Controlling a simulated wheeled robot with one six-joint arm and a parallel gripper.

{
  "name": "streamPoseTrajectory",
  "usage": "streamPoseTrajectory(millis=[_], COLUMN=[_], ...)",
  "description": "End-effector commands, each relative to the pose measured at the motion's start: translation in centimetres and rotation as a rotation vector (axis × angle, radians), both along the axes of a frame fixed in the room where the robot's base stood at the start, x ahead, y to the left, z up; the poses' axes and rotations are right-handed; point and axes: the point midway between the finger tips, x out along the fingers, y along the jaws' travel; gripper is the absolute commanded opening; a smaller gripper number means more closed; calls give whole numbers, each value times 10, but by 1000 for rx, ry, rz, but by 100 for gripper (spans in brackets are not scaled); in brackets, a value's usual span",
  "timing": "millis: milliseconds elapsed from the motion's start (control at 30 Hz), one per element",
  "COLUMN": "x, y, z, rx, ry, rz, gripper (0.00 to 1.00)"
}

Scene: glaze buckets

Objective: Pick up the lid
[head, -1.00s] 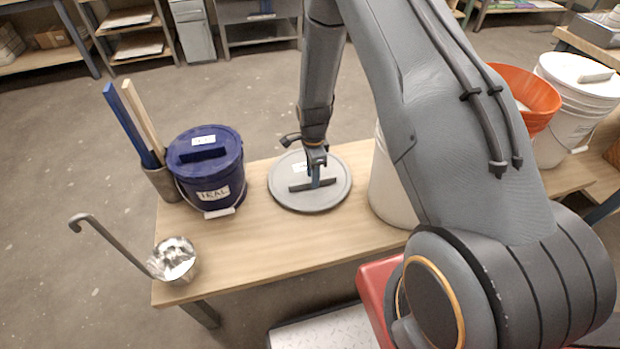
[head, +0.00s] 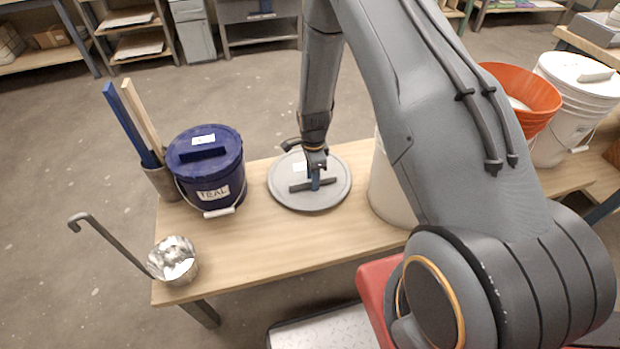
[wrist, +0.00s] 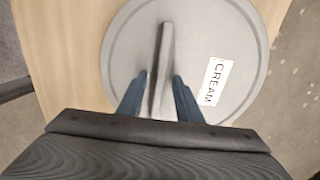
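A round grey lid (head: 330,198) lies flat on the wooden bench, with a bar handle across its top. It also shows in the wrist view (wrist: 225,45), where its white label reads CREAM. My gripper (head: 316,183) points down over the handle. In the wrist view its two blue fingers (wrist: 160,92) stand on either side of the bar handle (wrist: 165,50). Gaps show between the fingers and the handle, so the gripper is open around it. The fingertips' height against the lid is hard to tell.
A blue lidded bucket marked TEAL (head: 205,178) stands left of the lid. A white bucket (head: 390,190) stands close on the right, partly behind my arm. A metal ladle (head: 172,262) and a holder with sticks (head: 160,183) are at the left. The bench front is clear.

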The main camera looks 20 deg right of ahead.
Motion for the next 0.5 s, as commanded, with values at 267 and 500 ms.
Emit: streamPoseTrajectory(millis=[267, 500], x=[0, 0], y=[0, 0], z=[0, 0], rx=[0, 0], ry=[0, 0], rz=[0, 0], gripper=[24, 0])
